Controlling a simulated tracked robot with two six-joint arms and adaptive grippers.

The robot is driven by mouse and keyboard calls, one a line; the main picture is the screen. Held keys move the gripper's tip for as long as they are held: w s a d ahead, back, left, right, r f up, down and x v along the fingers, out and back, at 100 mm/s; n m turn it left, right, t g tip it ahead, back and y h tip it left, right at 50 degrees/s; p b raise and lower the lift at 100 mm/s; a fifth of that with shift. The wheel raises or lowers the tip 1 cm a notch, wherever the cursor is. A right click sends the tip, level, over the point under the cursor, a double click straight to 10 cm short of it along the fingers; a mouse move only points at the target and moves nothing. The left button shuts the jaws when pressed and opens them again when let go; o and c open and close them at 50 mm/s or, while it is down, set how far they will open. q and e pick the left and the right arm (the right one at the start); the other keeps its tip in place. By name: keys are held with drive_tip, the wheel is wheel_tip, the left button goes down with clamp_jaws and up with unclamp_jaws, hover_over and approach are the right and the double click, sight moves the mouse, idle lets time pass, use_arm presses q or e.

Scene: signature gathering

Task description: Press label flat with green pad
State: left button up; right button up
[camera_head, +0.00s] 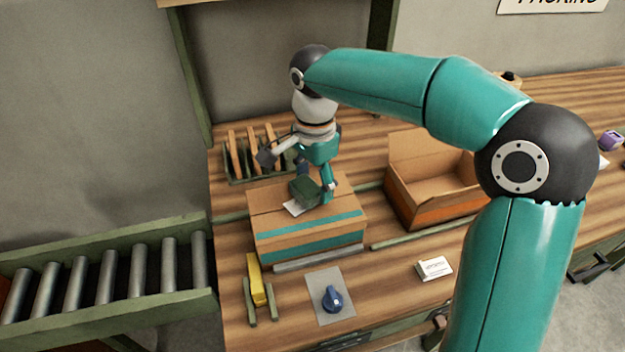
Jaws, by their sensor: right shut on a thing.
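The green pad (305,191) is held in my right gripper (307,184), which is shut on it above the top of a closed cardboard box (310,241). A white label (292,208) lies on the box top, just left of and partly under the pad. I cannot tell whether the pad touches the label. The box has teal stripes on its front side. My right arm reaches in from the right side of the view. My left gripper is not in view.
An open cardboard box (440,211) stands to the right. A rack with brown slats (236,155) is behind left. A yellow item (256,279), a blue knob (332,298) on a grey plate and a white card stack (434,268) lie in front. A roller conveyor (107,273) is at left.

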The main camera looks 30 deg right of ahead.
drive_tip(key=shift+r+p, duration=2.6)
drive_tip(key=shift+r, duration=0.65)
drive_tip(key=shift+f, duration=0.1)
